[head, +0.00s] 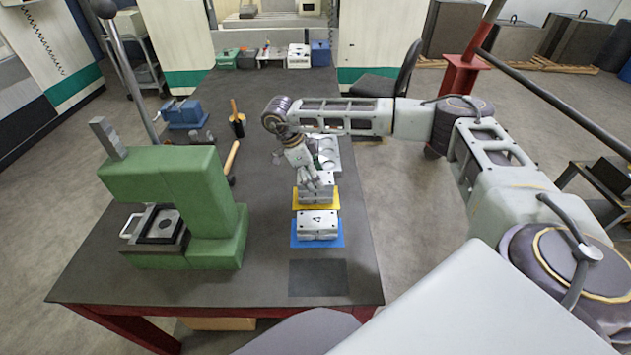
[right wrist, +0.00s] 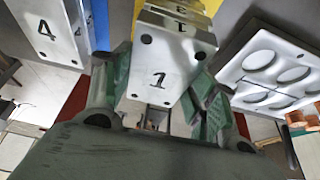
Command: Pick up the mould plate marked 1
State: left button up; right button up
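The silver plate marked 1 (right wrist: 160,78) fills the middle of the right wrist view, lying on top of a block marked 3 (right wrist: 180,11). In the head view this stack stands on a yellow mat (head: 302,202). My right gripper (head: 313,184) is down at the stack. In the right wrist view its green-padded fingers (right wrist: 163,92) lie on both sides of plate 1, very close to its edges. Whether they press on it I cannot tell. My left gripper is not in view.
A block marked 4 (head: 317,224) sits on a blue mat (head: 304,242) in front of the stack. A plate with round recesses (right wrist: 280,70) lies beside it. A green press (head: 180,190) stands at the left. A dark mat (head: 318,278) near the front edge is bare.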

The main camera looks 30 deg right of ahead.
jog(key=c, duration=0.8)
jog(key=shift+r, duration=0.1)
notch_tip(320, 180, up, 8)
jog(key=shift+r+b, duration=0.15)
jog(key=shift+b, duration=0.4)
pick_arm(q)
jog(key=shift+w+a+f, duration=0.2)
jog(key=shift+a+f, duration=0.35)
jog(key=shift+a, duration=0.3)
pick_arm(e)
jog(key=shift+r, duration=0.85)
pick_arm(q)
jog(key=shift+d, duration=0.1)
